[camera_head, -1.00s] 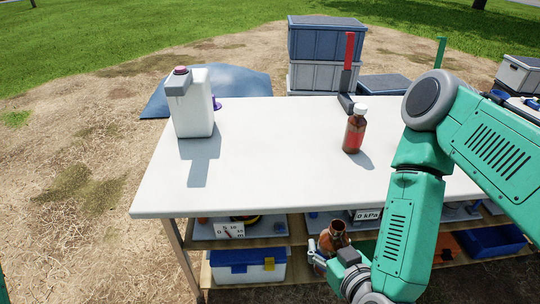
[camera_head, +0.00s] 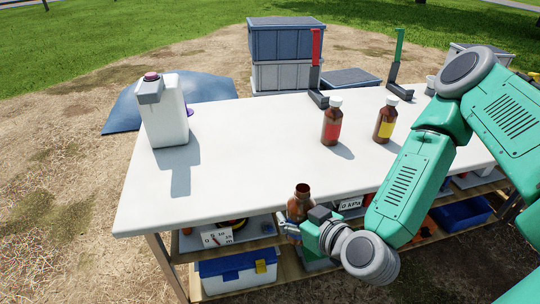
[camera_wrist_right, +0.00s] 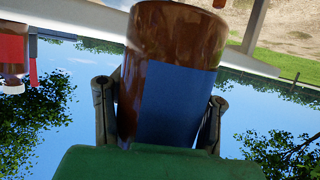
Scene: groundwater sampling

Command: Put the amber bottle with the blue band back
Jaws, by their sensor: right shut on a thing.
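The amber bottle with the blue band (camera_head: 299,205) is held upright or nearly so by my right gripper (camera_head: 291,229), in front of the table's near edge. Its mouth is open, with no cap on it. In the right wrist view the bottle (camera_wrist_right: 196,35) fills the middle, its blue band (camera_wrist_right: 178,105) between the two fingers. My left gripper is not in view.
The white table (camera_head: 240,180) bears a white jug (camera_head: 163,115) at left. A red-banded bottle (camera_head: 332,126) and a yellow-banded bottle (camera_head: 385,124), both white-capped, stand near a red marker post (camera_head: 316,48) and a green one (camera_head: 399,45). Shelves with boxes (camera_head: 238,276) lie below.

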